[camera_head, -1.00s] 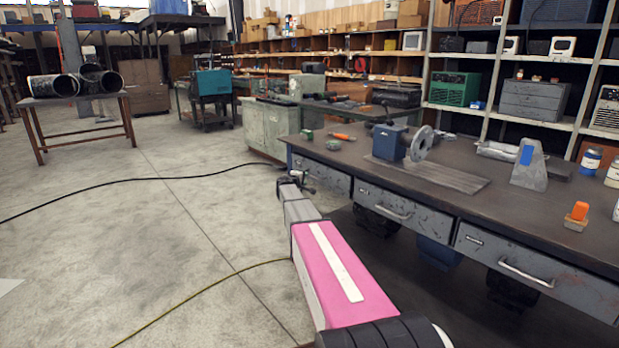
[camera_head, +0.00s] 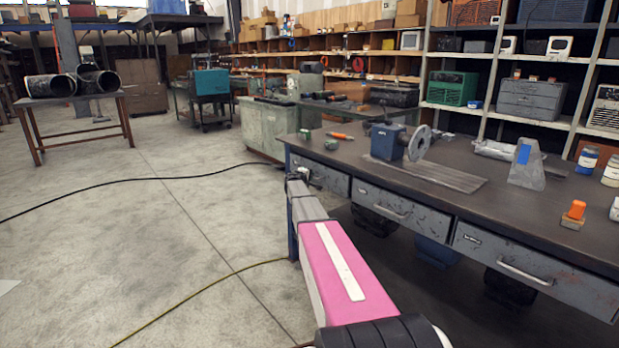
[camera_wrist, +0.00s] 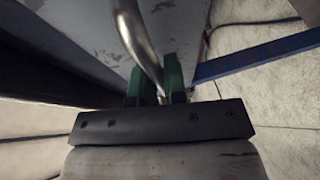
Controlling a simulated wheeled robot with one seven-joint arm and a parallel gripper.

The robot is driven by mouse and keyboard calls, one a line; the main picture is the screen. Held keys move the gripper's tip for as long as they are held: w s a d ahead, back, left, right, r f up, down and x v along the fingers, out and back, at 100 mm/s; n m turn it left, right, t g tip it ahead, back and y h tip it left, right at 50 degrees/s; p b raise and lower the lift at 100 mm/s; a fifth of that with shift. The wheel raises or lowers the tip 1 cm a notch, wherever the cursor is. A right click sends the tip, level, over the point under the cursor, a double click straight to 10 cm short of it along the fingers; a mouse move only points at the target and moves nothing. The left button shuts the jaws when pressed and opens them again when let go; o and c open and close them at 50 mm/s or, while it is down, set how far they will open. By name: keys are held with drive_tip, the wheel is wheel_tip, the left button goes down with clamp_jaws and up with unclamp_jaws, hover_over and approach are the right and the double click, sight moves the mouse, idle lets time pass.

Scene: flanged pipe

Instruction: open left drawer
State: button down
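The left drawer (camera_head: 326,177) is the leftmost grey drawer under the workbench top, and its front looks flush with the bench. My gripper (camera_head: 297,178) is at the left end of this drawer front, partly hidden by my own arm. In the wrist view, the curved metal drawer handle (camera_wrist: 137,35) runs down between the green fingers of my gripper (camera_wrist: 155,85). The grey scuffed drawer front (camera_wrist: 85,30) lies just beyond the handle. The fingers stand on either side of the bar; whether they press on it is unclear.
A blue bench leg (camera_wrist: 255,58) is right of my gripper in the wrist view. Two more drawers, a middle one (camera_head: 398,206) and a right one (camera_head: 530,266), follow along the workbench (camera_head: 450,200). Open concrete floor (camera_head: 150,240) lies to the left, with cables across it.

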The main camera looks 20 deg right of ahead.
drive_tip(key=s+a, duration=0.4)
drive_tip(key=a, duration=0.7)
drive_tip(key=s+a, duration=0.4)
drive_tip(key=a, duration=0.7)
drive_tip(key=s+a, duration=0.4)
drive_tip(key=a, duration=0.7)
drive_tip(key=shift+s+a, duration=0.2)
drive_tip(key=shift+a, duration=0.15)
drive_tip(key=c, duration=1.2)
unclamp_jaws()
drive_tip(key=v, duration=1)
drive_tip(key=shift+s+a+r, duration=0.15)
drive_tip(key=shift+s+a, duration=0.1)
drive_tip(key=shift+a, duration=0.05)
